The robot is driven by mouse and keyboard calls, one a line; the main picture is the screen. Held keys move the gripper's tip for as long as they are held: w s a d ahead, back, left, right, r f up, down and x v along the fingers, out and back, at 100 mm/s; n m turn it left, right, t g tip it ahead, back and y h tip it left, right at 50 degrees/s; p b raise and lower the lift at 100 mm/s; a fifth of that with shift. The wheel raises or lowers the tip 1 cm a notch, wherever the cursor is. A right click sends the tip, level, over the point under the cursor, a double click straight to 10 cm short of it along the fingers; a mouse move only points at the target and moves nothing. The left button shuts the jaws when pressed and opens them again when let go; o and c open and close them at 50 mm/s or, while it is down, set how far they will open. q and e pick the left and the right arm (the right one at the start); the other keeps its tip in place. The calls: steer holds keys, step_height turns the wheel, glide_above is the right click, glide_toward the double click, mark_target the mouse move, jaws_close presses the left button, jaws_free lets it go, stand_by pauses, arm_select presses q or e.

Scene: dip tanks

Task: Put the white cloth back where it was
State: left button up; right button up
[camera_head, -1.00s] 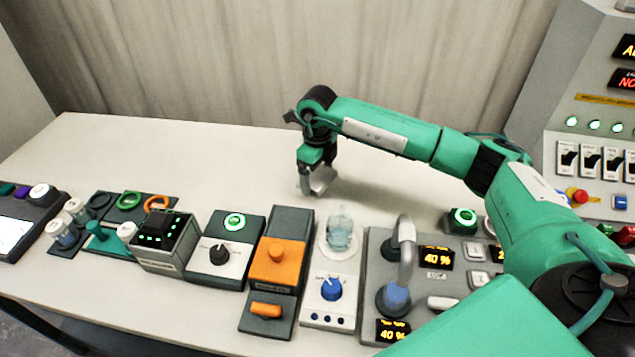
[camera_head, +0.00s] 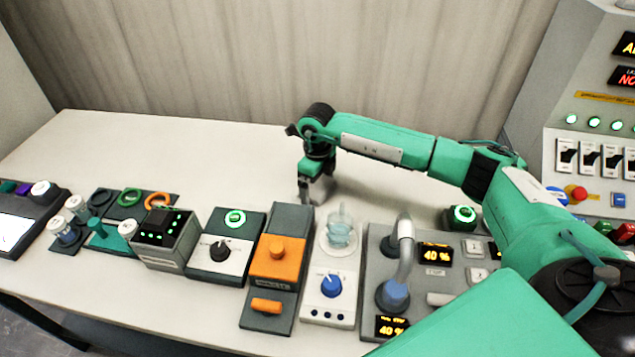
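I cannot make out a white cloth anywhere in the head view. My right gripper (camera_head: 308,194) points down over the pale table, just behind the dark panel with the orange block and left of the glass vessel. Its fingertips are small and seen at an angle, so I cannot tell whether they are apart or closed, or whether anything is between them. My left gripper is not in view.
A dark panel with an orange block (camera_head: 276,262) stands in front of the gripper. A glass vessel (camera_head: 341,228) stands beside it, and a grey pipe (camera_head: 405,252) further right. Several control boxes line the front. The table's back left (camera_head: 180,150) is clear.

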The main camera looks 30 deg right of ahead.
mark_target(317, 185)
steer(key=shift+r, duration=0.35)
step_height(317, 185, up, 5)
steer(key=shift+w+f+b, duration=0.1)
steer(key=shift+f+b, duration=0.05)
steer(key=shift+b, duration=0.25)
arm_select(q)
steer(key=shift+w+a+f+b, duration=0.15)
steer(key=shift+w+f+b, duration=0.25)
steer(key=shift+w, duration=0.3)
arm_select(e)
step_height(317, 185, up, 7)
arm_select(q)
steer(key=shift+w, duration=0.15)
